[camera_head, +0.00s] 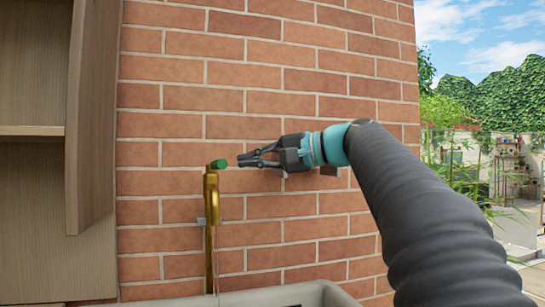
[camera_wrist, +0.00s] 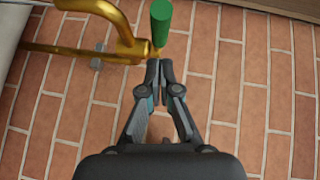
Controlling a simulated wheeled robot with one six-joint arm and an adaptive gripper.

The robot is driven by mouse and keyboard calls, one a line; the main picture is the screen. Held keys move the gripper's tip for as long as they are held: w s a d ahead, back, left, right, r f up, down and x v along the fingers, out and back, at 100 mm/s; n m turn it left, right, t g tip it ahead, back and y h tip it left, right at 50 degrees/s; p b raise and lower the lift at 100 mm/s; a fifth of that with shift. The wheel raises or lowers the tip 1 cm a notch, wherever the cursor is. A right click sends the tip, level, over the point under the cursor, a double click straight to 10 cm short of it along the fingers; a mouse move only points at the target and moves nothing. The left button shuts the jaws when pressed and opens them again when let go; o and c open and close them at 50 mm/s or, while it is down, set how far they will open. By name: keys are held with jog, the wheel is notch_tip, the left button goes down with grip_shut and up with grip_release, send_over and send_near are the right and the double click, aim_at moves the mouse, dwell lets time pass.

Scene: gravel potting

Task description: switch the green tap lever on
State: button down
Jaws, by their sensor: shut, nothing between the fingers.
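The green tap lever (camera_head: 218,164) sits on top of a brass tap (camera_head: 211,190) in front of the brick wall. In the wrist view the green lever (camera_wrist: 161,22) points up the picture from the brass tap body (camera_wrist: 128,45). My gripper (camera_head: 241,159) is just right of the lever in the head view, with its fingers pointing left at it. In the wrist view my gripper (camera_wrist: 160,66) is shut and empty, its tips close to the lever's base. I cannot tell whether they touch. A thin pale line below the spout looks like running water.
A pale basin (camera_head: 315,292) stands below the tap. The brick wall (camera_head: 250,100) is close behind my gripper. A wooden cabinet with an open door (camera_head: 90,120) is at the left. Plants and an open garden lie at the right.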

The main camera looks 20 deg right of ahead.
jog(key=shift+s+a+f, duration=0.15)
jog(key=shift+a, duration=0.45)
jog(key=shift+s+a+f, duration=0.1)
jog(key=shift+s+a, duration=0.05)
jog(key=shift+a, duration=0.45)
jog(key=shift+s+a, duration=0.35)
jog(key=shift+a, duration=0.55)
jog(key=shift+d, duration=0.1)
jog(key=w+v, duration=0.1)
jog(key=v, duration=1.2)
jog(key=shift+d+p, duration=0.35)
jog(key=shift+d, duration=0.15)
